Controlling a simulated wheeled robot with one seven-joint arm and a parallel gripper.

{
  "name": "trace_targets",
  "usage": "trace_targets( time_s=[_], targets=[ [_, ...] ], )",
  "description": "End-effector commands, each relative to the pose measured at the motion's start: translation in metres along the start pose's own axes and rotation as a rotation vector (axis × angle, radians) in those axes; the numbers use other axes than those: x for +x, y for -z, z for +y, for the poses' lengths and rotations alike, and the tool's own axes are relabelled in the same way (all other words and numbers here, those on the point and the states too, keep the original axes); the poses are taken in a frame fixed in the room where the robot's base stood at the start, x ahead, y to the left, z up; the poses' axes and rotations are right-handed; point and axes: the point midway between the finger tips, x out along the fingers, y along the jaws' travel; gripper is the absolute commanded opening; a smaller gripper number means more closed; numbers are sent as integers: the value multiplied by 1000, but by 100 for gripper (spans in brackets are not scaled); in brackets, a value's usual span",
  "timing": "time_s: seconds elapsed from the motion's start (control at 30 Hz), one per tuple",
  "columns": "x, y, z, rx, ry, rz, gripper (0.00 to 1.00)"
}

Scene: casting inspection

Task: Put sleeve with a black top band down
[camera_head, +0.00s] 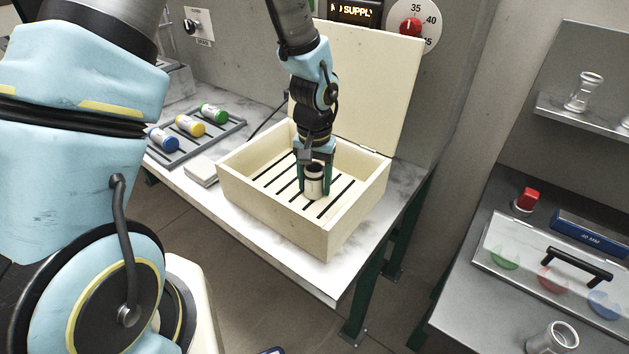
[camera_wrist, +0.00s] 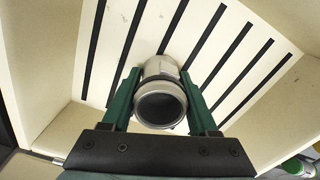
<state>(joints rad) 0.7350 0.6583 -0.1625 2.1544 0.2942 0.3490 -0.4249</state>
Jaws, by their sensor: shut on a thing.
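The sleeve (camera_head: 313,182) is a pale, hollow cylinder with a dark band round its top. It stands upright between the fingers of my gripper (camera_head: 314,177), inside a cream box. The wrist view looks into the sleeve's open end (camera_wrist: 161,105), with a green finger on each side. My gripper (camera_wrist: 160,110) is shut on the sleeve. The box (camera_head: 352,228) has an open lid and a floor with dark slots. The sleeve is at or just above this floor; I cannot tell whether it touches.
The raised lid (camera_head: 372,88) stands behind my gripper. Left of the box, a rack (camera_head: 207,140) holds blue, yellow and green capped cylinders, and pale square pieces (camera_head: 200,171) lie beside the box. The box floor round the sleeve is clear. A separate bench (camera_head: 470,310) stands at right.

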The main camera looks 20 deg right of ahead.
Motion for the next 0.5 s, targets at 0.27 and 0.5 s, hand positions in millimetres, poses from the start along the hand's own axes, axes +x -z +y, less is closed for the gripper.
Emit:
trace_targets(
  time_s=[0.27,0.5],
  targets=[
    [2,0,0,0,0,0,81],
    [2,0,0,0,0,0,90]
  ],
)
